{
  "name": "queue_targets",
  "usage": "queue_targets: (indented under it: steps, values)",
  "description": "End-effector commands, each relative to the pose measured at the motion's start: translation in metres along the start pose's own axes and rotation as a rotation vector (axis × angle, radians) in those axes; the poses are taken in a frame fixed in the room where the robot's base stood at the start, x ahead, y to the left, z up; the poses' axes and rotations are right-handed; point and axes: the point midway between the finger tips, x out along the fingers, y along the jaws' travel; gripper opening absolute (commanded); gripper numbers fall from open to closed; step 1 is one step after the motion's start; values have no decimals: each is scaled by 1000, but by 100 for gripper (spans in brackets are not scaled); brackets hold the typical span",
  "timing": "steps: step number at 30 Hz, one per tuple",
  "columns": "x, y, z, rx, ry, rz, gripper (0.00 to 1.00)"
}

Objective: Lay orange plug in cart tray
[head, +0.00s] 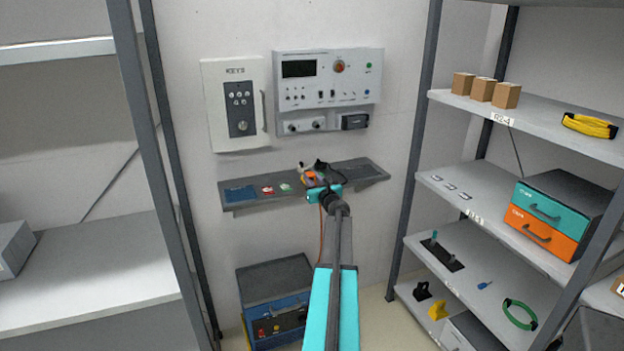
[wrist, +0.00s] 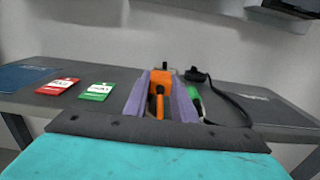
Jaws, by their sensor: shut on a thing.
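The orange plug (wrist: 162,81) is between the two purple fingers of my gripper (wrist: 161,95) in the wrist view. My gripper is shut on it, at the grey wall shelf. In the head view the orange plug (head: 310,175) shows as a small patch at my gripper (head: 318,180), over the shelf's middle. I cannot tell whether the plug touches the shelf. A black part with a cable (wrist: 215,92) lies just right of my gripper, with a green piece (wrist: 195,98) beside the right finger. No cart tray can be made out for certain.
The wall shelf (head: 238,203) also holds a red tag (wrist: 57,86), a green tag (wrist: 97,91) and a blue mat (wrist: 22,76). A control panel (head: 328,75) and a key cabinet (head: 236,105) hang above. Racks stand left and right.

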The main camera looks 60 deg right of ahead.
Motion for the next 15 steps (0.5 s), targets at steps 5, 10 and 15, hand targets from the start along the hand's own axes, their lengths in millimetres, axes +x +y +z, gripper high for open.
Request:
queue_targets:
  steps: [5, 10, 15]
  values:
    - [0, 0, 0, 0, 0, 1, 0]
    - [0, 0, -2, 0, 0, 1, 0]
    - [0, 1, -5, 0, 0, 1, 0]
